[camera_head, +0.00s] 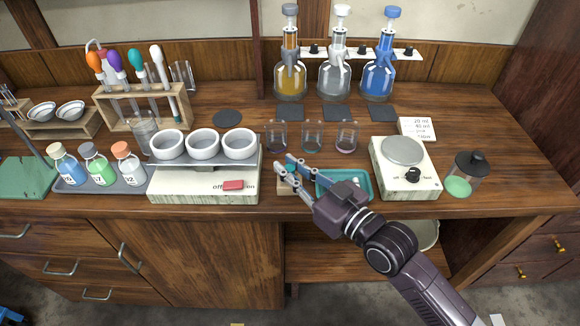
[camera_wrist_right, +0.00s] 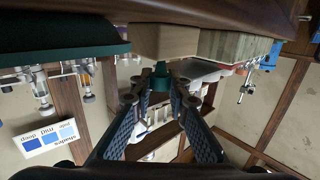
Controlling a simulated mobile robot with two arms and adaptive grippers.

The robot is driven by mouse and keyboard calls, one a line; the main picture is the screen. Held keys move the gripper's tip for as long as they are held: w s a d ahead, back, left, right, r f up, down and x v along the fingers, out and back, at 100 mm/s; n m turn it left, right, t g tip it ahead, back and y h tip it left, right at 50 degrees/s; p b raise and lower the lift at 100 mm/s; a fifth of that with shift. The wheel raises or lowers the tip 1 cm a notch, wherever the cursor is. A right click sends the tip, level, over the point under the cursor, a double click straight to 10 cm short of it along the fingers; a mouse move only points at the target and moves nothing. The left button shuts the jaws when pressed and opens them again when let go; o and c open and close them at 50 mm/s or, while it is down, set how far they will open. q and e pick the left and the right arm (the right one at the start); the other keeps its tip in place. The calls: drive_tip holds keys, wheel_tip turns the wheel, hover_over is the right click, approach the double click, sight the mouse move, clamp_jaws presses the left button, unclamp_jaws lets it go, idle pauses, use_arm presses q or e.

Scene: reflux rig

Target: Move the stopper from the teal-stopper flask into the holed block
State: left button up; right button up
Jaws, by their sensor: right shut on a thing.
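My right gripper (camera_head: 285,167) is at the front of the bench, shut on a small teal stopper (camera_head: 291,169). In the wrist view, the stopper (camera_wrist_right: 160,78) is between the fingertips of this gripper (camera_wrist_right: 160,88). The wooden holed block (camera_head: 288,189) is right below the fingertips and partly covered by them. It also shows in the wrist view (camera_wrist_right: 165,40), with the stopper against or very close to its face. Its holes are hidden, so I cannot tell whether the stopper is inside one. I cannot tell which flask is the teal-stopper one. My left gripper is not in view.
A teal tray (camera_head: 361,192) is right of the block, partly under my gripper. A hotplate (camera_head: 205,190) with white bowls is left. Three small glass cups (camera_head: 312,137) stand behind. A scale (camera_head: 404,181) is right. Stoppered flasks (camera_head: 290,80) stand at the back.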

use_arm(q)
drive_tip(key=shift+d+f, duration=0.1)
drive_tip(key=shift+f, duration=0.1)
use_arm(e)
drive_tip(key=shift+f, duration=0.25)
use_arm(q)
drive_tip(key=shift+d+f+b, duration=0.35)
drive_tip(key=shift+b, duration=0.15)
use_arm(e)
drive_tip(key=shift+f, duration=0.7)
drive_tip(key=o, duration=0.8)
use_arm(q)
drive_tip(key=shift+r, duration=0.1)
use_arm(e)
drive_tip(key=shift+r, duration=0.15)
